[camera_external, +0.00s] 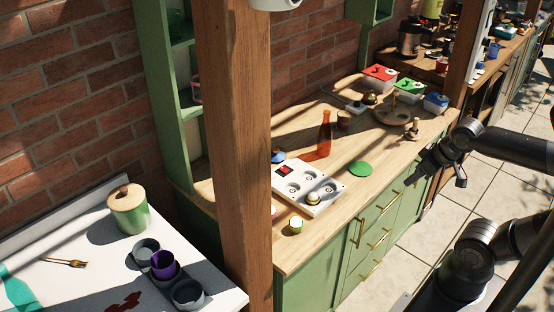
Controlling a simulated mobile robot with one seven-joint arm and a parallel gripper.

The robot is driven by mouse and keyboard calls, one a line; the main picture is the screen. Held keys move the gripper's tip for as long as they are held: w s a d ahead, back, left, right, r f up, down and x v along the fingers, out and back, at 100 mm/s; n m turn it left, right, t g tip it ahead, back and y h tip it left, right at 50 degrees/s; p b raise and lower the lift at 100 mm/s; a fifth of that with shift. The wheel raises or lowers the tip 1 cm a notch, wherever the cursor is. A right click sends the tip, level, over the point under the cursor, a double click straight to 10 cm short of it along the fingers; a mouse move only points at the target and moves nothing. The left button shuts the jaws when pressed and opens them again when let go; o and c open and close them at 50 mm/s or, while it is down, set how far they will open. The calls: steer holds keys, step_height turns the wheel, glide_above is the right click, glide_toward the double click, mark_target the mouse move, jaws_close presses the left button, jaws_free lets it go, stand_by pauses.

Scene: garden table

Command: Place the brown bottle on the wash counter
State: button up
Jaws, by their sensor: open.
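An orange-brown see-through bottle (325,135) stands upright on the wooden counter (335,218), behind a white tray-like panel. It is the only brownish bottle I can make out. My gripper (436,181) is at the counter's front right edge, open and empty. It is well to the right of the bottle and apart from it. A white-topped counter (80,270) stands at the lower left, beyond a wooden post. I cannot tell from the picture which counter is the wash counter.
The white panel (308,187), a green disc (361,169) and a small green-white jar (295,225) lie near the bottle. Lidded boxes (380,73) stand behind. The wooden post (235,150) separates the counters. The white top holds a green canister (129,212) and several cups (164,265).

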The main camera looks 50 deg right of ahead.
stand_by(0.4)
steer(key=w+a+f+m+g+y, duration=0.2)
steer(key=w+a+m+y, duration=0.3)
steer(key=w+m, duration=0.4)
steer(key=m+t+y, duration=0.2)
steer(key=m+t, duration=1.1)
steer(key=m, duration=1)
glide_toward(327, 114)
steer(key=d+x, duration=0.1)
steer(key=x, duration=0.8)
steer(key=f+x, duration=0.1)
steer(key=shift+w, duration=0.45)
